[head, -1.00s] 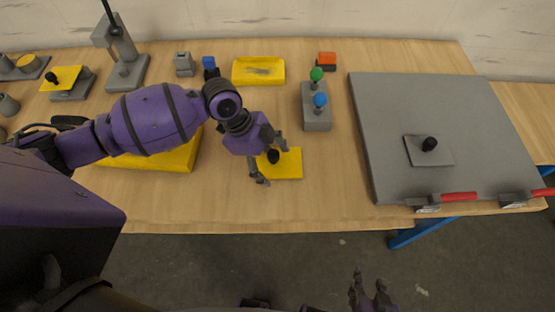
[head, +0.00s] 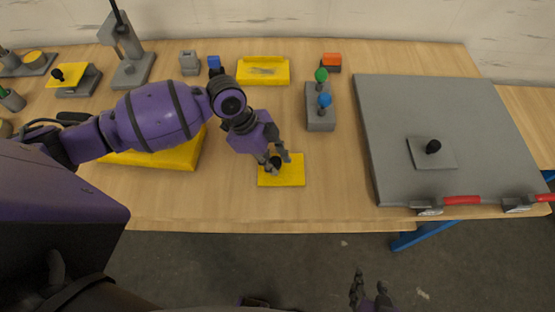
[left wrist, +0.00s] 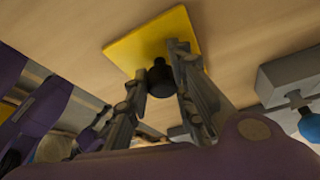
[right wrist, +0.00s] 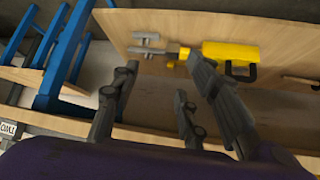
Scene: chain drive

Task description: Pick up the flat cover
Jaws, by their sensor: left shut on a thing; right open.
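The flat cover (head: 294,178) is a thin yellow square plate with a black knob, lying on the wooden table near its front edge. It also shows in the left wrist view (left wrist: 130,48). My left gripper (head: 278,164) is above the cover, with its fingers shut on the black knob (left wrist: 160,78). The fingers hide part of the knob. No gap between plate and table can be made out. My right gripper (head: 371,292) is open and empty, in front of the table and away from the cover.
A grey box with green and blue knobs (head: 320,120) stands right of the cover. A large grey board (head: 400,100) carries a grey plate with a black knob (head: 430,158). A yellow tray (head: 264,80) is behind. A large yellow block (head: 150,158) is partly behind my left arm.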

